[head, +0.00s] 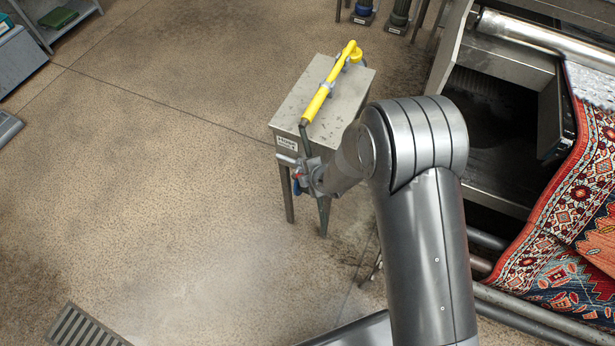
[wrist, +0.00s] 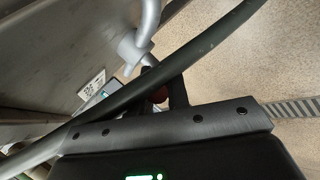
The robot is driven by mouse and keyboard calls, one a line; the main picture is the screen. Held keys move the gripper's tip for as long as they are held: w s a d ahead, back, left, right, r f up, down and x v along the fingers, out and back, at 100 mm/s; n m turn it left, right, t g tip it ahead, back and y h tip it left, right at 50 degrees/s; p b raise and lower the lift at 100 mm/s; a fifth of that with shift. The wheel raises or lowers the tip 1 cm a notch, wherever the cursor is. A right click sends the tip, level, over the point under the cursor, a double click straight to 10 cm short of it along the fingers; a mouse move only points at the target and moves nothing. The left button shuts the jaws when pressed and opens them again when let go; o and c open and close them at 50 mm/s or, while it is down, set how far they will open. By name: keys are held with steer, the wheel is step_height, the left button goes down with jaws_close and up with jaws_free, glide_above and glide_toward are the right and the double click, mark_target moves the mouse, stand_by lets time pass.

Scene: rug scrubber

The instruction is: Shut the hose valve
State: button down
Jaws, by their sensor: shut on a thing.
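A grey metal stand (head: 325,98) carries a yellow wand (head: 331,82) on its top, held by a grey clip. A dark bent pipe runs from the wand's near end down to the valve area at the stand's front. My gripper (head: 300,179) is there, at the stand's near edge, with a small red part showing beside it. A dark hose (wrist: 170,68) crosses in front and hides much of the grip. The valve body is mostly hidden.
A patterned red rug (head: 560,220) hangs from a metal machine on the right. A grey pipe (wrist: 149,22) with a collar runs beside the stand in the wrist view. A floor drain (head: 83,328) lies at lower left. The floor left of the stand is clear.

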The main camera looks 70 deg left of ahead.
mark_target(295, 174)
steer(key=t+h, duration=0.1)
steer(key=s+a+r+t+h, duration=0.1)
steer(key=h, duration=0.1)
steer(key=shift+s+a+r+n+t, duration=0.1)
steer(key=shift+n+t, duration=0.3)
steer(key=shift+s+a+r+n+t+h, duration=0.1)
steer(key=shift+s+a+n+t+h, duration=0.2)
steer(key=shift+t+h, duration=0.6)
steer(key=shift+s+a+r+n+t+h, duration=0.1)
steer(key=shift+s+a+t+h, duration=0.25)
steer(key=shift+t+h, duration=0.55)
steer(key=c, duration=1.4)
jaws_free()
steer(key=v, duration=1)
steer(key=shift+s+r, duration=0.15)
steer(key=shift+r, duration=0.2)
